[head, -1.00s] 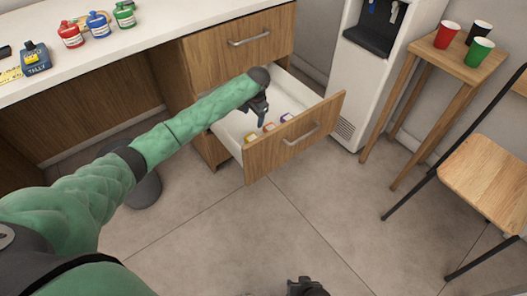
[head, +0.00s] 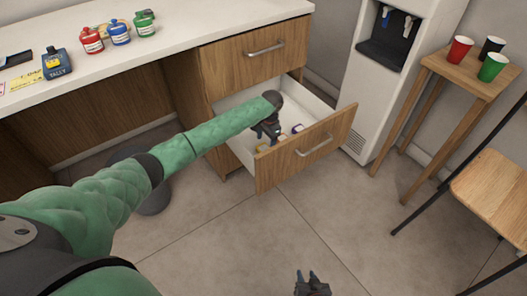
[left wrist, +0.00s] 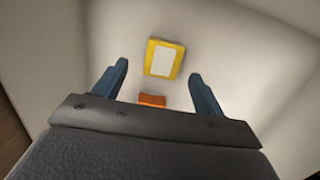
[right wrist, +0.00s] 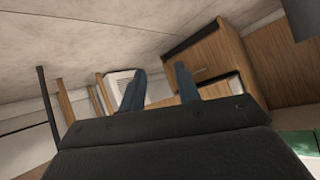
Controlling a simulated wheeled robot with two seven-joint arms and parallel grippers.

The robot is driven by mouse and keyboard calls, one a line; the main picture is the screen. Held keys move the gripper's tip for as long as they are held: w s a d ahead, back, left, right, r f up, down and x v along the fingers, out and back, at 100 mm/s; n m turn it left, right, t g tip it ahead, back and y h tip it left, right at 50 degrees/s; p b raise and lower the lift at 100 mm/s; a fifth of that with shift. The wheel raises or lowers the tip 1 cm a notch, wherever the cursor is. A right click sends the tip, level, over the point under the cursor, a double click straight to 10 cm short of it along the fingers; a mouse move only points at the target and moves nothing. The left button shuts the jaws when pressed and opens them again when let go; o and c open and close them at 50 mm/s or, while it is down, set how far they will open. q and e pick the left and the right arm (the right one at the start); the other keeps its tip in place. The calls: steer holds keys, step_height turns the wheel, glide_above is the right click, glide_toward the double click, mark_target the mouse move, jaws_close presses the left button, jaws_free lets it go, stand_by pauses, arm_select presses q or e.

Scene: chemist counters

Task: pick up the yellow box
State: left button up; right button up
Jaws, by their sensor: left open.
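The yellow box (left wrist: 163,59) lies on the white drawer floor in the left wrist view, with a pale label on its top face.
The open drawer's wooden front (head: 306,150) and white walls surround the boxes. A purple-marked box (head: 297,128) lies further right inside. A water dispenser (head: 388,75) and a wooden stand with cups (head: 470,72) are to the right. The floor in front is clear.

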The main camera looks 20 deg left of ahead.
mark_target(264, 148)
arm_select(q)
steer(key=f, duration=0.3)
steer(key=a+f, duration=0.1)
steer(key=shift+s+f+b, duration=0.3)
steer(key=shift+f+b, duration=0.1)
steer(key=c, duration=1.1)
arm_select(e)
steer(key=w+r+t, duration=0.3)
steer(key=w+r, duration=0.2)
steer(key=r, duration=0.3)
steer(key=shift+w+a+r+y, duration=0.3)
steer(key=shift+w, duration=0.05)
